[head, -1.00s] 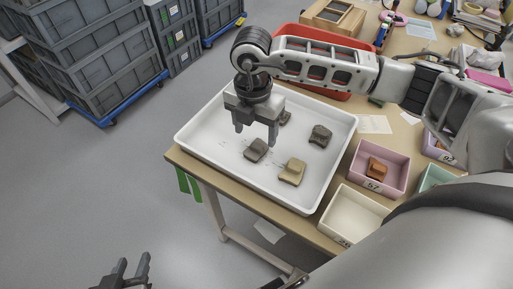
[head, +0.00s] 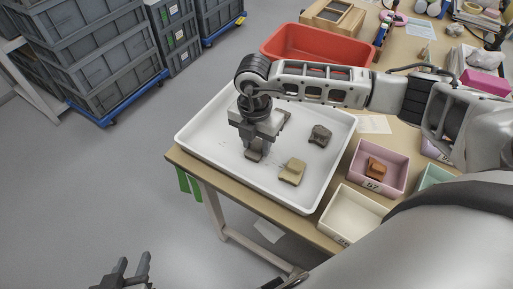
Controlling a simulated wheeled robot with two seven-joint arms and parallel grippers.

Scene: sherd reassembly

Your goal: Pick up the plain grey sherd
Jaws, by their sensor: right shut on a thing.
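The plain grey sherd (head: 254,155), a small brownish-grey piece, is in the white tray (head: 205,147). My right gripper (head: 254,149) points down over the left middle of the tray and is shut on this sherd. The fingers cover part of it, and I cannot tell whether it is clear of the tray floor. A tan sherd (head: 292,171) lies to the right and nearer. A dark grey-brown sherd (head: 320,135) lies further right. My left gripper (head: 133,262) is open and empty at the bottom left, over the floor, away from the table.
A pink box (head: 394,188) marked 57 holds an orange-brown sherd (head: 376,169). A cream box (head: 352,216) stands nearer and looks empty. A red bin (head: 318,44) stands behind the tray. The tray's front left is bare.

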